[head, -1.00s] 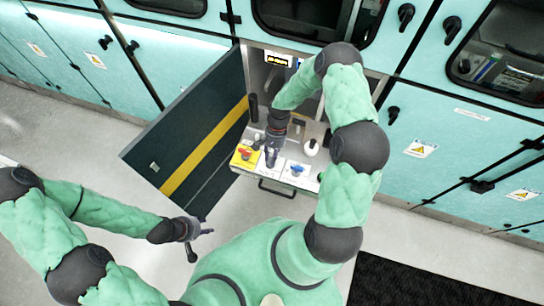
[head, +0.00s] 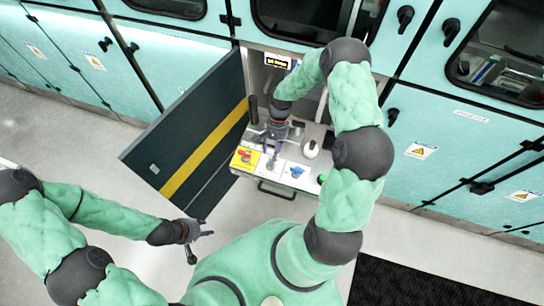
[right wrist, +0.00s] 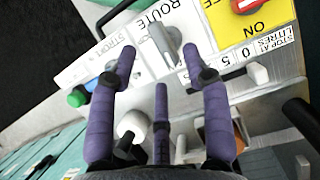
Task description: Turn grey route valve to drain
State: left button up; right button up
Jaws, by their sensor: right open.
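The grey route valve (right wrist: 166,45) is a grey lever on a white panel beside the word ROUTE in the right wrist view. Its drain mark cannot be made out. My right gripper (right wrist: 158,62) is open, with purple fingers spread and nothing between them. Its fingertips are around and just short of the lever, with no clear contact. In the head view my right gripper (head: 272,158) is over the panel and hides the valve. My left gripper (head: 208,228) is empty, fingers apart, low at the left, away from the panel.
A yellow plate with a red knob (right wrist: 243,5) lies beside the valve. A blue knob (head: 296,172) is on the pulled-out drawer (head: 272,183). A white round knob (right wrist: 132,124) and a green fitting (right wrist: 78,97) are nearby. The dark open door (head: 195,130) stands left.

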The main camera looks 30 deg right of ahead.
jog(key=v, duration=0.7)
jog(key=shift+r, duration=0.2)
jog(key=shift+d, duration=0.1)
jog(key=s+a+f+n+t+b, duration=0.1)
jog(key=s+a+f+n, duration=0.2)
jog(key=s+a+f, duration=0.4)
jog(key=s+a+f+n+t+b, duration=0.2)
jog(key=s+a+f+n, duration=0.2)
jog(key=s+a+f, duration=0.3)
jog(key=a+f, duration=0.1)
jog(key=a, duration=0.4)
jog(key=shift+y, duration=0.3)
jog(key=shift+d, duration=0.1)
